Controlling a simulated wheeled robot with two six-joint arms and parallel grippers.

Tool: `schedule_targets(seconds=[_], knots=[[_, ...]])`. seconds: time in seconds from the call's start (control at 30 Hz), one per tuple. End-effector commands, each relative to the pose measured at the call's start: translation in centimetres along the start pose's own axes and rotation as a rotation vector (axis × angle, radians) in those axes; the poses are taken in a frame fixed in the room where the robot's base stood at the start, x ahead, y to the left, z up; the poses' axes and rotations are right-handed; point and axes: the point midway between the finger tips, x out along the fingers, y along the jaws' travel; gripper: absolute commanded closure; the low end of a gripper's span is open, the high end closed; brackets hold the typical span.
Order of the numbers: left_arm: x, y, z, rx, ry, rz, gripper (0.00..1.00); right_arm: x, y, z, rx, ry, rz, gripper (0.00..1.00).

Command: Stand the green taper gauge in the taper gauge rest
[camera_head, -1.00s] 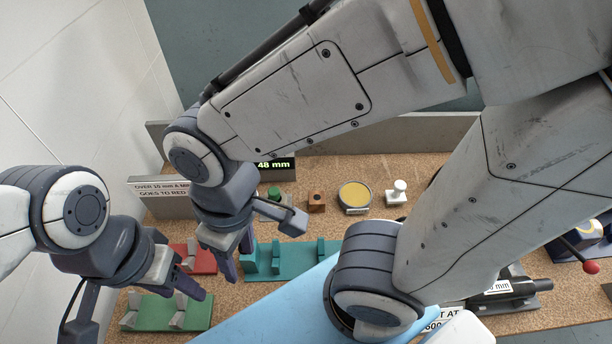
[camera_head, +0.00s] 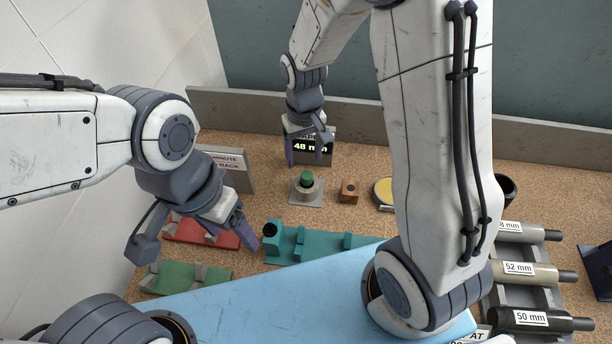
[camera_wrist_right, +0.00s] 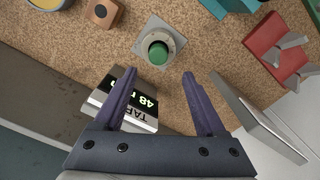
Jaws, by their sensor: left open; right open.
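A green round-topped piece (camera_head: 307,179), which looks like the green taper gauge, stands upright in a pale collar on a grey square plate (camera_head: 296,197). The plate and collar look like the taper gauge rest. The right wrist view shows the green top (camera_wrist_right: 158,53) inside the collar, on the plate (camera_wrist_right: 179,32). My right gripper (camera_head: 309,160) is open and empty, behind and above the gauge, in front of the display. It also shows in the right wrist view (camera_wrist_right: 160,75), with the gauge beyond its fingertips. My left gripper (camera_head: 250,240) is open above the red rack.
A display reading 48 mm (camera_head: 312,147) stands behind the gauge. A brown block (camera_head: 349,191) and yellow disc (camera_head: 384,192) lie right. Red (camera_head: 200,232), green (camera_head: 186,277) and teal (camera_head: 330,244) racks stand in front. Labelled cylinders (camera_head: 530,270) lie at right.

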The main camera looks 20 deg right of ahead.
Motion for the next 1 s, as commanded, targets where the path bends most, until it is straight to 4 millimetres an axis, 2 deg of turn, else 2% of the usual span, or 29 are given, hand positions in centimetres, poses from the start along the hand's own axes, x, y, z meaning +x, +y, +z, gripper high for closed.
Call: schedule_targets(seconds=[0.1, 0.37, 0.6, 0.73, 0.93, 0.97, 1.0], knots=[[-0.1, 0.0, 0.0, 0.000, 0.000, 0.000, 0.28, 1.8, -0.1, 0.1, -0.002, -0.004, 0.000, 0.27], [-0.4, 0.0, 0.0, 0.000, 0.000, 0.000, 0.28, 3.9, 0.1, 0.4, -0.003, -0.004, 0.000, 0.27], [-1.0, 0.1, -0.1, 0.000, 0.000, 0.000, 0.28, 7.4, 0.3, 0.7, -0.004, -0.004, 0.000, 0.27], [-1.0, 0.1, -0.1, 0.000, 0.000, 0.000, 0.28, 8.1, 0.3, 0.6, -0.004, 0.000, -0.001, 0.27], [-1.0, 0.1, -0.1, 0.000, 0.000, 0.000, 0.28, 8.2, 0.3, 0.6, -0.004, 0.001, -0.001, 0.27], [-1.0, 0.1, -0.1, 0.000, 0.000, 0.000, 0.28, 8.2, 0.3, 0.6, -0.004, 0.001, -0.001, 0.35], [-1.0, 0.1, -0.1, 0.000, 0.000, 0.000, 0.28, 8.2, 0.3, 0.6, -0.004, 0.001, -0.001, 0.50]])
